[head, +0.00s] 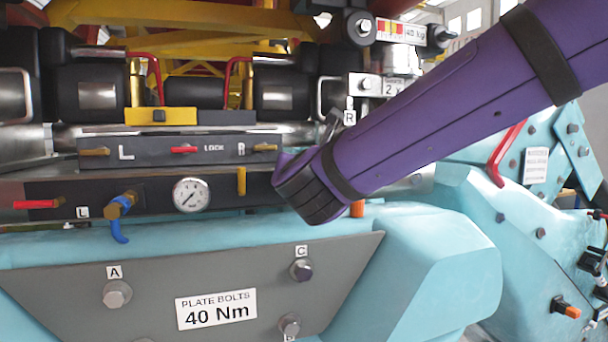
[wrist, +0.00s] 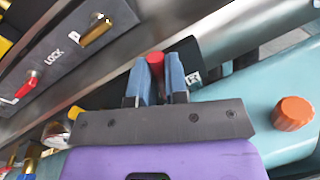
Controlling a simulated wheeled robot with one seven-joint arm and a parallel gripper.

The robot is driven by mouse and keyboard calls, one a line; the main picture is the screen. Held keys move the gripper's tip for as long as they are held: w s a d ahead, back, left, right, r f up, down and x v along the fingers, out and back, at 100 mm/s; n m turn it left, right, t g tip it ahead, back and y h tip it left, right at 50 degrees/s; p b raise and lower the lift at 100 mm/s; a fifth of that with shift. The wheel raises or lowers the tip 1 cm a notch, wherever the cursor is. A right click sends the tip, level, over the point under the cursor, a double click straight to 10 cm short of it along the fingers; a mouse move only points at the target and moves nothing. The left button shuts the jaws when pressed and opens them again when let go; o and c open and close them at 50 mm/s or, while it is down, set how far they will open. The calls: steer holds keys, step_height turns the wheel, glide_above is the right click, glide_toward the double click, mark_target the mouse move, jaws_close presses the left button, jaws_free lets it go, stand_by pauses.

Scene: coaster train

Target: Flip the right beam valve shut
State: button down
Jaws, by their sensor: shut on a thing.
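The right beam valve is mostly hidden. In the wrist view a red handle end (wrist: 156,59), which appears to belong to it, shows between the two blue fingers of my gripper (wrist: 159,78). The fingers are shut on this red handle. A black end block with a white R label (wrist: 193,78) lies just right of the fingers. In the head view my purple arm (head: 420,110) covers the right end of the dark lower beam (head: 140,197), hiding the valve and my fingertips. The valve's body and exact handle angle cannot be seen.
The upper panel carries an L lever (head: 95,151), a red LOCK lever (head: 183,149) and an R lever (head: 265,147). A gauge (head: 190,195) and left red handle (head: 37,204) are on the lower beam. An orange cap (wrist: 293,113) stands right of my gripper.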

steer(key=shift+s+a+n+t, duration=0.15)
steer(key=shift+a+n, duration=0.1)
steer(key=shift+n, duration=0.5)
steer(key=shift+a+n+t, duration=0.15)
steer(key=shift+a+n, duration=0.05)
steer(key=shift+n, duration=0.55)
steer(key=c, duration=1.4)
jaws_free()
steer(key=shift+c, duration=0.2)
steer(key=s, duration=1.1)
steer(key=shift+d, duration=0.4)
steer(key=shift+w, duration=0.1)
